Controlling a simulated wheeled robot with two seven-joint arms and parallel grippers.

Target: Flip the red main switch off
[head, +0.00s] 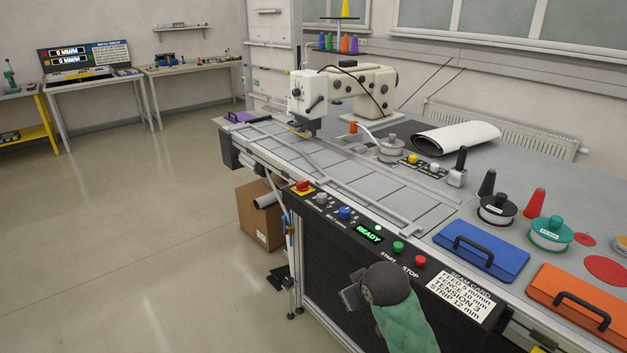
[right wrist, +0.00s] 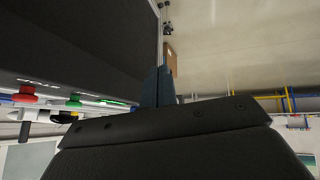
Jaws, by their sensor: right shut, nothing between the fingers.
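The switch cannot be made out clearly in the right wrist view. My left gripper is not in view.
The panel also carries grey (head: 321,198) and blue (head: 345,213) knobs, a lit READY display (head: 368,234), a green START button (head: 398,247) and a red STOP button (head: 420,261). A cardboard box (head: 258,215) stands beside the table. The floor to the left is open.

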